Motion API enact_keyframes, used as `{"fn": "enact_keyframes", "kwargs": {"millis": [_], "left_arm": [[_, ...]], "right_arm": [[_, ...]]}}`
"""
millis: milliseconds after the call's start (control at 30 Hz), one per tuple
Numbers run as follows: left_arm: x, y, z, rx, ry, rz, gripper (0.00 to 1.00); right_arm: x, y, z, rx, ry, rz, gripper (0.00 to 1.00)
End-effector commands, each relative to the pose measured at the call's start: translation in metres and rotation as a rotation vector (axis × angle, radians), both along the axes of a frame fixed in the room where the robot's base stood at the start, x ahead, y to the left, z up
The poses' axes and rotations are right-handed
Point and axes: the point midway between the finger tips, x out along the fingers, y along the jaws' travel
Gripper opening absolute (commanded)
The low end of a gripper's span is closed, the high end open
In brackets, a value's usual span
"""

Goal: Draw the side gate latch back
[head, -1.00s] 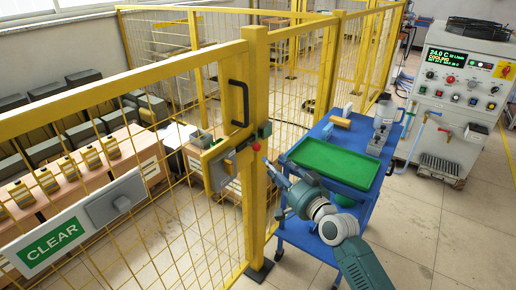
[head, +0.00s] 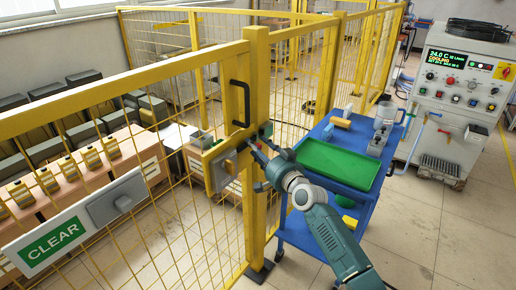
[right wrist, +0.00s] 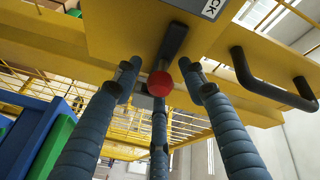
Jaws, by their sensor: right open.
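The side gate latch is a grey box (head: 221,169) on the yellow gate by the post. In the right wrist view, its red ball knob (right wrist: 160,84) sits at the end of a dark bar (right wrist: 174,45). My right gripper (head: 258,150) is at the post, fingers pointing at the latch. In the right wrist view its three dark fingers (right wrist: 158,80) are open and spread around the red knob. I cannot tell whether any finger touches it. In the head view the fingers hide the knob. My left gripper is not in view.
A black handle (head: 239,103) is on the gate above the latch. A blue cart (head: 295,232) with a green tray (head: 335,163) stands right of the post, close to my right arm. A CLEAR sign (head: 53,244) hangs on the gate.

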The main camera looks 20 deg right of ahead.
Motion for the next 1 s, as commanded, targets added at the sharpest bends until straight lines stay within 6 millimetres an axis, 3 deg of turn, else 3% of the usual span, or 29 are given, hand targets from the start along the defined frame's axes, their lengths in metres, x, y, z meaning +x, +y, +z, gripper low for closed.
{"fn": "enact_keyframes", "kwargs": {"millis": [100, 300, 533, 800, 1000], "left_arm": [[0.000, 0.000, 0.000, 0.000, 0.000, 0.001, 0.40], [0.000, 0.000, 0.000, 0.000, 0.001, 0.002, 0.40], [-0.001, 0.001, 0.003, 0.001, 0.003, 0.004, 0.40], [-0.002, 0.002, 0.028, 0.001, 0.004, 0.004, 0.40], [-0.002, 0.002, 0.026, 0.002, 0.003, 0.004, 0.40]], "right_arm": [[0.000, 0.000, 0.000, 0.000, -0.001, 0.001, 0.38], [0.000, 0.000, 0.000, 0.000, -0.001, 0.001, 0.00], [-0.002, 0.002, 0.002, 0.000, -0.001, 0.001, 0.00], [-0.019, 0.025, 0.004, 0.001, 0.001, 0.002, 0.00], [-0.020, 0.026, 0.002, 0.000, -0.003, 0.002, 0.00]]}}
